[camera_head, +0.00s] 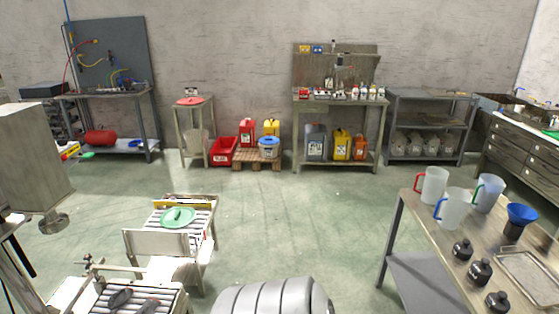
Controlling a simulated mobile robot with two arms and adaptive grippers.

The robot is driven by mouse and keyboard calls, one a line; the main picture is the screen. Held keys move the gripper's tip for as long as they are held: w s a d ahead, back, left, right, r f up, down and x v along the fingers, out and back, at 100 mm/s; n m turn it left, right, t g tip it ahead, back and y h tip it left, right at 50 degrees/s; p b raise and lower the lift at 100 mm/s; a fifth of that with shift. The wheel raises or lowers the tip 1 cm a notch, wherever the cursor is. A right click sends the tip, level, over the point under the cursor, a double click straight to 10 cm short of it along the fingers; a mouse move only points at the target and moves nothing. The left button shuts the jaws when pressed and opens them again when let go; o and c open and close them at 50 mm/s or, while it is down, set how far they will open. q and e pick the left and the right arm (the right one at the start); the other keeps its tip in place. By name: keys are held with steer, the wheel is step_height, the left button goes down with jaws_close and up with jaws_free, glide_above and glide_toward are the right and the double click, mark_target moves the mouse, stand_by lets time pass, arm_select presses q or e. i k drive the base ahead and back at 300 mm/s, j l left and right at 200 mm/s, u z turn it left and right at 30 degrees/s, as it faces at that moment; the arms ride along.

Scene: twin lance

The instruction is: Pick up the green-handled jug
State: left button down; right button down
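Three translucent jugs stand upright on the bench (408,210) at the right. The jug with the green-looking handle (490,194) is the rearmost on the right side, its handle turned to the left. The red-handled jug (434,184) stands to its left. The blue-handled jug (454,209) stands nearer, between the two. All three appear apart from one another. Neither of my grippers shows in the head view.
A blue funnel (522,212) on a dark container stands right of the jugs. A roller stand with a green lid (178,217) is at left. Open floor (300,220) lies between.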

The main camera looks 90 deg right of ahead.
mark_target(489, 187)
steer(key=z, duration=4.2)
